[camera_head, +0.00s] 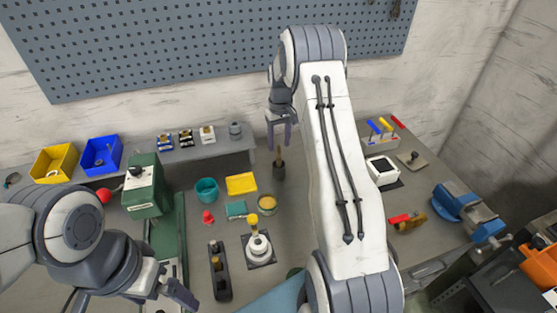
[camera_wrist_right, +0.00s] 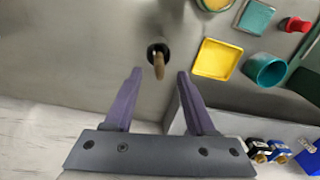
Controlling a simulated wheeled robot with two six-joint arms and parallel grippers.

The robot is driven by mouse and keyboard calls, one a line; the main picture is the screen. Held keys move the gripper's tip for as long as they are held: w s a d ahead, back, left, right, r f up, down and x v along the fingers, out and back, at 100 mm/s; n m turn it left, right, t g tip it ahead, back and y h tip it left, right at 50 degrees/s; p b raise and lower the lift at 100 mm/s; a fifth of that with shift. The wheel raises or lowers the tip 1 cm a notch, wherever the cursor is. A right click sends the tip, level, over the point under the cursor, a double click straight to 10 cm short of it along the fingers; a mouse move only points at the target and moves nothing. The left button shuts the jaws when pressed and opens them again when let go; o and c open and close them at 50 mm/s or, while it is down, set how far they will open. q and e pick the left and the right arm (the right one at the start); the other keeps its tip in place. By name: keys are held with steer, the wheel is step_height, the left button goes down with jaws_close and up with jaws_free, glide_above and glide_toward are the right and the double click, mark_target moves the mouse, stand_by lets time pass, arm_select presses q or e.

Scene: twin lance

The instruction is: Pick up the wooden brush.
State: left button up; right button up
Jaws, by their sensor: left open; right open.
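My left gripper (camera_head: 172,282) is open and empty at the lower left, far from the brush.
A yellow tray (camera_head: 241,184) and a teal cup (camera_head: 206,190) are left of the holder. A green machine (camera_head: 146,190) stands further left. A blue vise (camera_head: 466,208) is at the right. The wall with a pegboard (camera_head: 210,40) rises behind.

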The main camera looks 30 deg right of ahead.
mark_target(279, 166)
steer(key=shift+f, duration=0.95)
step_height(279, 166, down, 5)
steer(key=p, duration=0.3)
steer(key=shift+r, duration=0.1)
steer(key=shift+f, duration=0.3)
jaws_close()
